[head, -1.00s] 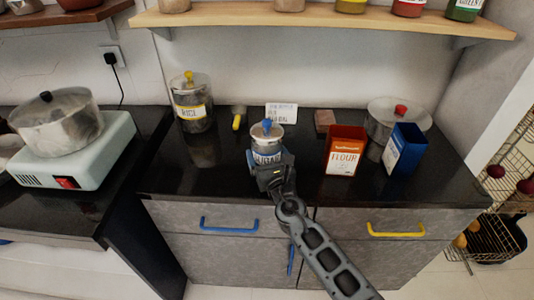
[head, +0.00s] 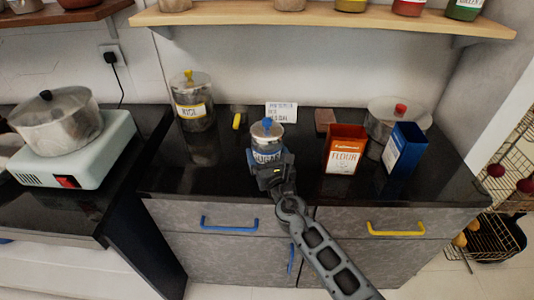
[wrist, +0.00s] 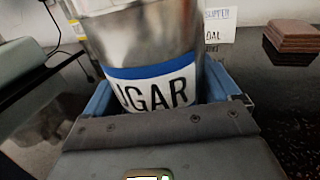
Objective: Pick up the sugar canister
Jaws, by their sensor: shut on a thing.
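The sugar canister (head: 267,137) is a metal tin with a blue knob on its lid and a white label with a blue band. It stands upright at the middle of the black counter in the head view. My gripper (head: 267,160) is shut on it from the front, low on its body. In the wrist view the canister (wrist: 150,50) fills the space between the blue fingers, with "UGAR" readable on the label. Its base is hidden behind my gripper, so I cannot tell whether it touches the counter.
A rice jar (head: 192,104) stands at the left back. A white card (head: 282,113) is behind the canister. An orange flour box (head: 345,150), a blue box (head: 403,150) and a red-knobbed pot (head: 383,120) stand to the right. A wooden shelf (head: 320,19) runs above.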

